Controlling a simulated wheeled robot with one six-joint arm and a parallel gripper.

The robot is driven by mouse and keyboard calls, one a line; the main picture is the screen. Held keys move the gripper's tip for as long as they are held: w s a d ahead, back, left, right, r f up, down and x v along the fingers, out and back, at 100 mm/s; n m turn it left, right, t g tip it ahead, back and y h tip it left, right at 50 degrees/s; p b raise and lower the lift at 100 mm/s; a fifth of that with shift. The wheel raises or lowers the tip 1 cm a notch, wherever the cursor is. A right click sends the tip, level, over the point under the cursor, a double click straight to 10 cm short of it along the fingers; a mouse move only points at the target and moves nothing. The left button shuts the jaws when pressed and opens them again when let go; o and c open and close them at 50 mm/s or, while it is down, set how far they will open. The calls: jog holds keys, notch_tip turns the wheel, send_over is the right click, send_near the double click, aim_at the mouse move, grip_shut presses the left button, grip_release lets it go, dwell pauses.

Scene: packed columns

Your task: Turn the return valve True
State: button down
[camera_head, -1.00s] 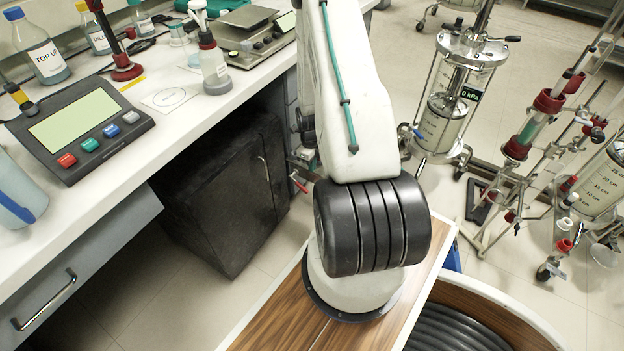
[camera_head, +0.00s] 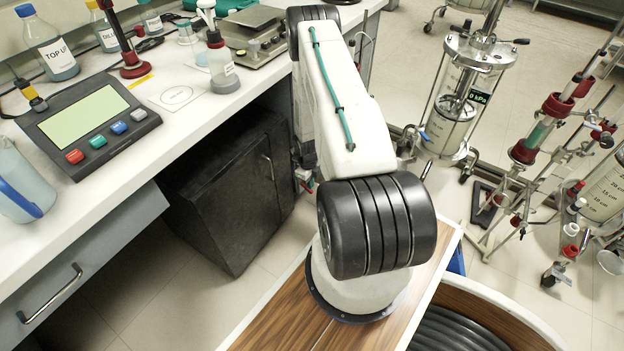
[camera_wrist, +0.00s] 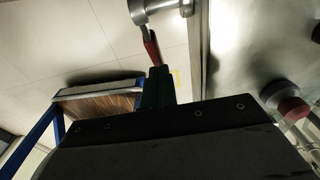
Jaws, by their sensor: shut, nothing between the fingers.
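A metal valve with a red lever handle (camera_wrist: 151,48) is at the top centre of the wrist view, its metal body (camera_wrist: 160,8) above it. It is likely the return valve; no label is readable. My gripper (camera_wrist: 160,80) is shut and empty. Its dark green fingertips point at the lower end of the red handle and overlap it in the picture. I cannot tell whether they touch. In the head view a small red handle (camera_head: 306,184) shows low beside my arm, mostly hidden. My gripper is hidden behind my arm there.
A white bench (camera_head: 150,120) with a keypad device (camera_head: 88,120) and bottles is at left, a black cabinet (camera_head: 230,190) beneath. A glass column (camera_head: 455,110) on a frame and red-clamped columns stand at right. A knob with a red cap (camera_wrist: 293,108) is right in the wrist view.

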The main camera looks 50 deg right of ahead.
jog(key=shift+w+f, duration=0.1)
jog(key=shift+f, duration=0.1)
jog(key=shift+f, duration=0.4)
jog(key=shift+r, duration=0.1)
